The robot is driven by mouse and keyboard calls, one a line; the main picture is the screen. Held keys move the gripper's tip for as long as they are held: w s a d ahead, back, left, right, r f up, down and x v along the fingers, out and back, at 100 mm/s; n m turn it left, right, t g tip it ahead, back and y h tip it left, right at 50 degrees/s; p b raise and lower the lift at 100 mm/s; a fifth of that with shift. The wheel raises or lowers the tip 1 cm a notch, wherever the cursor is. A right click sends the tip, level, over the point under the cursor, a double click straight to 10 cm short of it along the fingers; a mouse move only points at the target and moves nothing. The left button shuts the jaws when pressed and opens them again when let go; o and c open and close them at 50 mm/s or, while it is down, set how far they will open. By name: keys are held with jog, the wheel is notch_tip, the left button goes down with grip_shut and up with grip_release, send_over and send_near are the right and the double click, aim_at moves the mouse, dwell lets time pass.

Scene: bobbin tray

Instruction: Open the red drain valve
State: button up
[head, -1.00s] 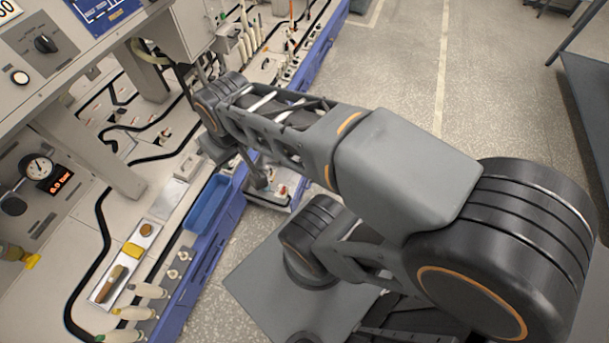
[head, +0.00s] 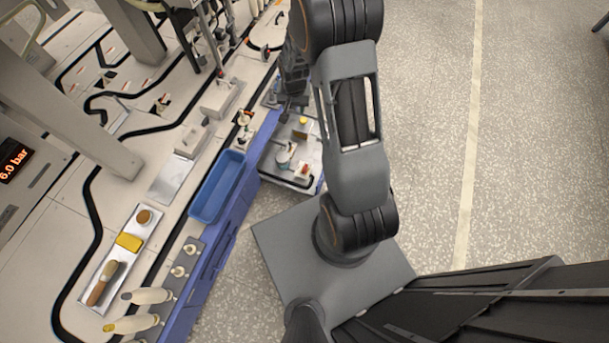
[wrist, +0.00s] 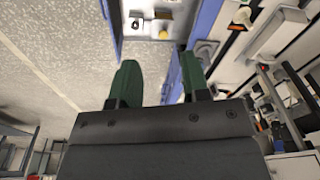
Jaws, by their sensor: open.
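I cannot pick out the red drain valve for certain. A small red part (head: 305,168) shows on the low grey platform (head: 296,183) beside the blue bench front in the head view. My gripper (wrist: 160,78) is open in the wrist view, with two green fingers apart and nothing between them. Beyond the fingers are pale floor and, at the top, a tray-like surface with a small yellow item (wrist: 163,35). In the head view my arm hangs over the platform, and its dark end partly hides the far side.
A blue bin (head: 217,187) sits at the bench edge. A metal tray (head: 85,296) holds a brush, a yellow block and a round brown item. Uprights and machine parts crowd the bench. Open floor lies to the right.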

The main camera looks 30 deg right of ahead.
notch_tip(320, 180, down, 15)
jog(key=d+m+b, duration=0.2)
jog(key=b, duration=0.2)
jog(key=m+g+b, duration=0.1)
jog(key=b, duration=0.2)
send_near(305, 168)
notch_tip(305, 168, down, 9)
jog(key=b, duration=0.5)
jog(key=shift+w+d+f, duration=0.1)
grip_shut()
